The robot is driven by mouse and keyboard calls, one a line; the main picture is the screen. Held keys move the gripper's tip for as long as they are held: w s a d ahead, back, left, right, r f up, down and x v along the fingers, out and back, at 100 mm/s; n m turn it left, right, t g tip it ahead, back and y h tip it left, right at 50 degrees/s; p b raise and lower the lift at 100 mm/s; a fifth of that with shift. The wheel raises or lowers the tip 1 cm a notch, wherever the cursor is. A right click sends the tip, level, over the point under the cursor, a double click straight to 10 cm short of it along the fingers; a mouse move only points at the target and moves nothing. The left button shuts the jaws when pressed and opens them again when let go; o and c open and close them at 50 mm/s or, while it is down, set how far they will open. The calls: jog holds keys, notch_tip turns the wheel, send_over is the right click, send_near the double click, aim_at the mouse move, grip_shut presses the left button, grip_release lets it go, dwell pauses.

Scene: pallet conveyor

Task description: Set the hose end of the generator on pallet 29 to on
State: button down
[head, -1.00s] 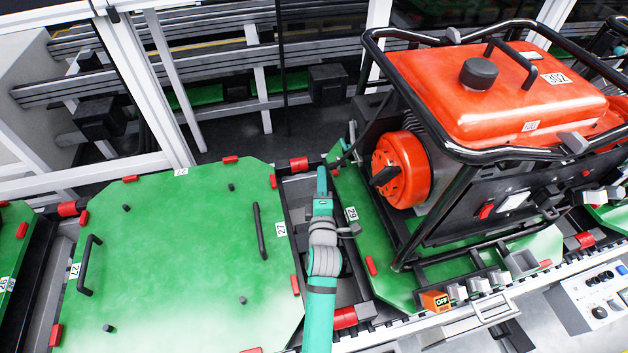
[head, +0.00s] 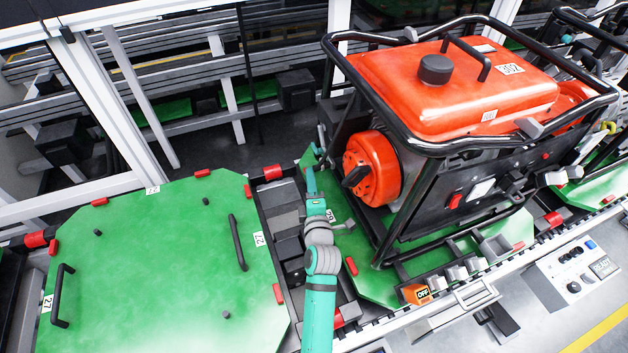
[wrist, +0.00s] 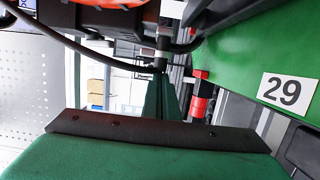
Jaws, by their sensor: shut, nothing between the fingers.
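The red generator (head: 455,85), marked 302, stands in a black tube frame on the green pallet 29 (head: 375,285). The pallet's 29 label (wrist: 286,90) is clear at the right of the wrist view. My gripper (head: 311,160) is shut and empty, over the pallet's left edge, left of the generator's round red end cover (head: 371,168). In the wrist view a thin black hose (wrist: 75,50) curves from the upper left towards a grey and black fitting (wrist: 163,42) just beyond my green fingers. I cannot tell whether the fingers touch it. The fitting's setting is unclear.
Empty green pallet 27 (head: 160,270) lies to the left. White frame posts (head: 110,110) stand behind. A control panel (head: 580,270) is at the right.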

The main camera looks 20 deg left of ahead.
jog(key=shift+w+d+r, duration=0.1)
jog(key=shift+w+d, duration=0.15)
jog(key=shift+d, duration=0.2)
jog(key=shift+a, duration=0.1)
jog(key=s, duration=1.2)
